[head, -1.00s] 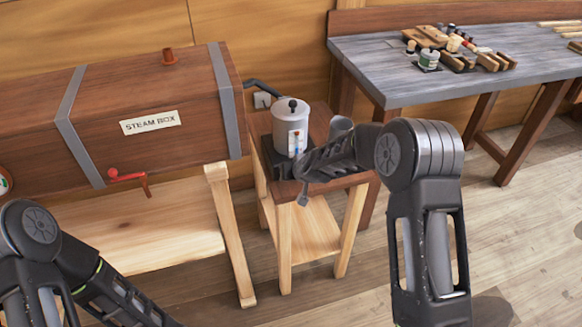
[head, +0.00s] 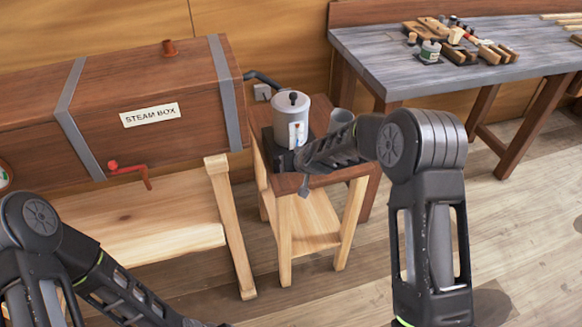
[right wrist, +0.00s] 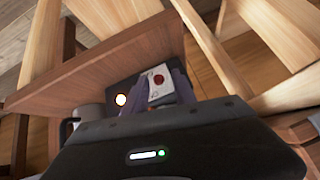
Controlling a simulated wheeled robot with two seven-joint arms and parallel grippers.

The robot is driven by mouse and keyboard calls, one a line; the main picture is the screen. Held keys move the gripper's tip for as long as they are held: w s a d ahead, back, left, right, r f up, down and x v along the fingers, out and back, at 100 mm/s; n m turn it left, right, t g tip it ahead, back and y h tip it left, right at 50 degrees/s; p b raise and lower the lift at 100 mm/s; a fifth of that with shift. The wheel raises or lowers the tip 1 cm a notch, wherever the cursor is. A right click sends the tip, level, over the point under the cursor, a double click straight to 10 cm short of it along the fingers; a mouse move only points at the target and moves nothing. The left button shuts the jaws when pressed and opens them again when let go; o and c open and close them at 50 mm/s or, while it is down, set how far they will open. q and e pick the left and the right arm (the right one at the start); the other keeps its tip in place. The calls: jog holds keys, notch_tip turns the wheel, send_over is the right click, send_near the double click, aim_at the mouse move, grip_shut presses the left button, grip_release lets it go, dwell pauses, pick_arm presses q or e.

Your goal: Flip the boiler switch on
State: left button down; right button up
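The boiler (head: 291,120) is a grey lidded pot on a dark base, standing on a small wooden stand (head: 318,183). A pale panel shows low on its front. In the head view my right gripper (head: 302,160) is at the front of the boiler base. Its fingertips are mostly hidden, and I cannot tell whether they touch the switch.
A grey mug (head: 341,120) sits behind my right forearm. A workbench (head: 370,55) with tools stands at the right.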

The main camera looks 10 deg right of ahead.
jog(key=a+v, duration=0.1)
jog(key=v, duration=0.6)
jog(key=shift+d, duration=0.5)
jog(key=s+a+f+g+y, duration=0.1)
jog(key=s+a+f+g, duration=0.15)
jog(key=s+f, duration=0.6)
jog(key=s+a+f+g, duration=0.1)
jog(key=s+a+f, duration=0.3)
jog(key=s+f, duration=0.5)
jog(key=s+a+f+g, duration=0.2)
jog(key=s, duration=0.7)
jog(key=s+a+f+g+y, duration=0.1)
jog(key=s+a+f+g, duration=0.1)
jog(key=s, duration=0.8)
jog(key=shift+s+a+f+m+y, duration=0.2)
jog(key=shift+a+f+m+y, duration=0.15)
jog(key=shift+f, duration=0.5)
jog(key=shift+a, duration=0.1)
